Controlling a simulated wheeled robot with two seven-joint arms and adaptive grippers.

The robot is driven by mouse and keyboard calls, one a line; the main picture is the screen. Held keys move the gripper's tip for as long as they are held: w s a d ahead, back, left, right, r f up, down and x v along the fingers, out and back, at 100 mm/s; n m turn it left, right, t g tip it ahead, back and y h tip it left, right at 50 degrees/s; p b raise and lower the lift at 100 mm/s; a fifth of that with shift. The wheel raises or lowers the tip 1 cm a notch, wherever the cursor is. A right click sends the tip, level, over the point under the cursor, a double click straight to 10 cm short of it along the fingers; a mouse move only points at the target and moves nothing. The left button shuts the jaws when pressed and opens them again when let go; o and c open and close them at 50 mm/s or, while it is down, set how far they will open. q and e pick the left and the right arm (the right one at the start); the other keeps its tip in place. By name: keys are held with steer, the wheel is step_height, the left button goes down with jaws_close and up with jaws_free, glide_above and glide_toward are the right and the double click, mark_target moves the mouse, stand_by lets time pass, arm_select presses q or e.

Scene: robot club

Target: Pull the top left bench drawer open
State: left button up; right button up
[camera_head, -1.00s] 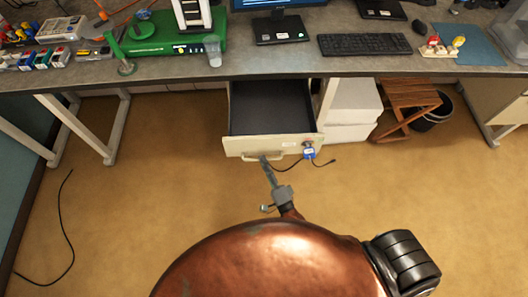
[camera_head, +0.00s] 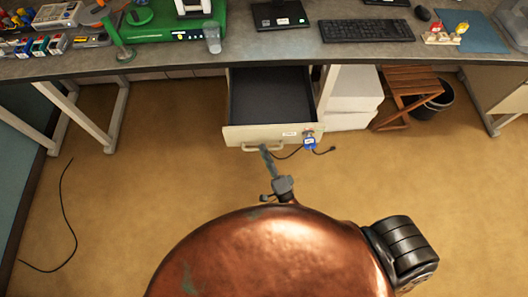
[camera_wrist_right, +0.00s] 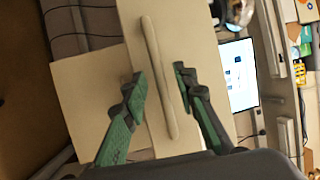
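The bench drawer (camera_head: 275,134) stands well open under the bench top, its pale front facing me and its dark inside empty. Its bar handle (camera_head: 262,149) is on the front; the handle also shows in the right wrist view (camera_wrist_right: 158,80). My right gripper (camera_head: 267,152) is at the handle. In the right wrist view, its two green-padded fingers (camera_wrist_right: 160,82) stand apart on either side of the bar, with gaps visible, so it looks open around the handle. My left gripper is not in view.
A wooden stool (camera_head: 407,95) and a dark bin (camera_head: 433,103) stand to the right under the bench. A loose cable (camera_head: 68,225) lies on the otherwise clear floor at left.

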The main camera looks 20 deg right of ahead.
steer(key=v, duration=1.2)
stand_by(0.3)
steer(key=s+d+f+n+g+p, duration=0.1)
steer(key=s+d+f+n+g, duration=0.25)
steer(key=f, duration=0.75)
steer(key=s+d+f+n+g, duration=0.25)
steer(key=f+n, duration=0.25)
steer(key=f, duration=0.6)
steer(key=s+d+f+n+g+p, duration=0.15)
steer(key=f+n+g, duration=0.25)
steer(key=f, duration=0.7)
steer(key=s+d+f+n+g, duration=0.1)
steer(key=s+f, duration=0.4)
steer(key=s, duration=0.5)
steer(key=s+d+f+n+g+h, duration=0.1)
steer(key=s+d+f+g, duration=0.3)
steer(key=s, duration=0.5)
steer(key=s+d+f+n+g+h, duration=0.1)
steer(key=s+d+f+n+g, duration=0.2)
steer(key=s+f, duration=0.3)
steer(key=s+g, duration=0.1)
steer(key=s, duration=0.3)
steer(key=shift+s+d+f+g, duration=0.2)
steer(key=shift+s+d+g, duration=0.05)
steer(key=shift+s+g, duration=0.05)
